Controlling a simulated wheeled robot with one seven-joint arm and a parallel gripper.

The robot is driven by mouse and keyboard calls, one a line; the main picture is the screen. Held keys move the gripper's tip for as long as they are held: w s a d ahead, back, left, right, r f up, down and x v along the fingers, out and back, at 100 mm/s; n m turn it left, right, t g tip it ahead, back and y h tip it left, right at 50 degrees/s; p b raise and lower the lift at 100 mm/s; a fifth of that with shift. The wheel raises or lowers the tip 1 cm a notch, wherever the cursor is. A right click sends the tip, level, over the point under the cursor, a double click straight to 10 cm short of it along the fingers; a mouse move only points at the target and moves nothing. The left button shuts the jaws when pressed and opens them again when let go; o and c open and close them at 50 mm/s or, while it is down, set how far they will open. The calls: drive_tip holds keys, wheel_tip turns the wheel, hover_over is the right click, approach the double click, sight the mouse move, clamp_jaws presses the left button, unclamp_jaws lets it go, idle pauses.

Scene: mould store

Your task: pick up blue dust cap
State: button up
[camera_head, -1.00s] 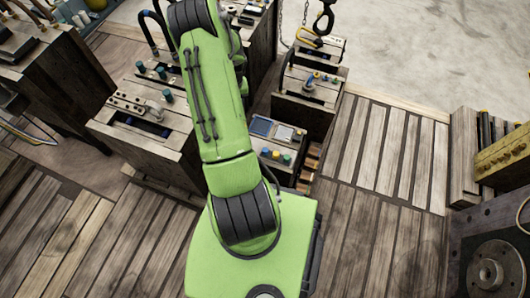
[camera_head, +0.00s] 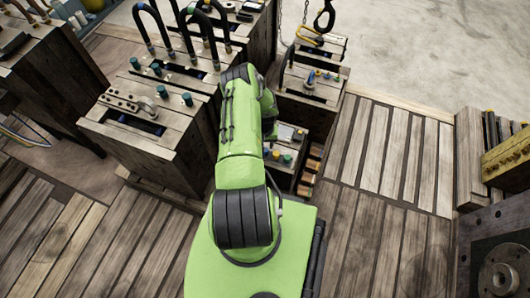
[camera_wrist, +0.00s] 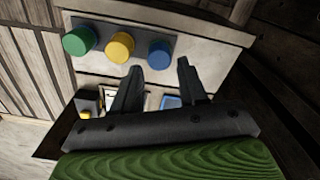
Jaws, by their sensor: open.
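In the wrist view, the blue dust cap (camera_wrist: 160,54) sits at the right end of a row of three on a pale ledge. A yellow cap (camera_wrist: 119,47) is in the middle and a green cap (camera_wrist: 79,41) is on the left. My gripper (camera_wrist: 158,68) is open and empty, its two fingertips apart. The blue cap appears between and just beyond the fingertips; I cannot tell how far they are from it. In the head view, the green cap (camera_head: 288,158) shows beside my arm, which hides my gripper.
A wooden block (camera_head: 155,155) with a metal bar and teal pegs stands left of my arm. Black hoses (camera_head: 205,30) arch behind it. Another wooden block (camera_head: 312,88) stands beyond the caps. Slatted floor (camera_head: 385,170) is clear to the right.

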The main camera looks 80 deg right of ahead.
wheel_tip(320, 180, down, 3)
drive_tip(key=shift+f+b, duration=0.15)
drive_tip(key=shift+b, duration=0.25)
drive_tip(key=shift+c, duration=0.2)
drive_tip(key=c, duration=0.7)
drive_tip(key=shift+r, duration=0.2)
wheel_tip(320, 180, up, 10)
drive_tip(key=p, duration=0.4)
drive_tip(key=shift+f, duration=0.1)
drive_tip(key=shift+a, duration=0.1)
